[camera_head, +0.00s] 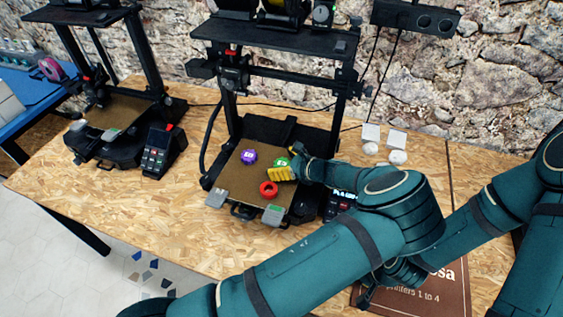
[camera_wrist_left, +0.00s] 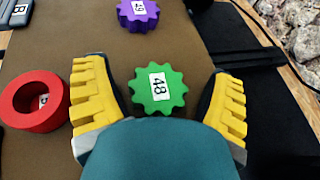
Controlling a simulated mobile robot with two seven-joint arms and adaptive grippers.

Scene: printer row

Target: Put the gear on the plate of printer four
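A green gear (camera_wrist_left: 158,90) with a white label, apparently 43, lies flat on the brown plate (camera_head: 229,183) of the middle printer; in the head view it shows partly (camera_head: 281,161) beside my fingers. A purple gear (camera_head: 249,156) labelled 29 and a red ring (camera_head: 268,189) lie on the same plate; both also show in the left wrist view. My left gripper (camera_wrist_left: 160,75) is open, its yellow fingers either side of the green gear with gaps. My right gripper (camera_head: 367,295) is low at the right, above or by a brown sign; its fingers are unclear.
Another printer (camera_head: 155,107) stands at the left with a bare-looking plate (camera_head: 117,115). The brown sign (camera_head: 440,293) reads "printers 1 to 4". Small white squares (camera_head: 371,132) and round white pieces (camera_head: 397,157) lie right of the middle printer. The front left table is clear.

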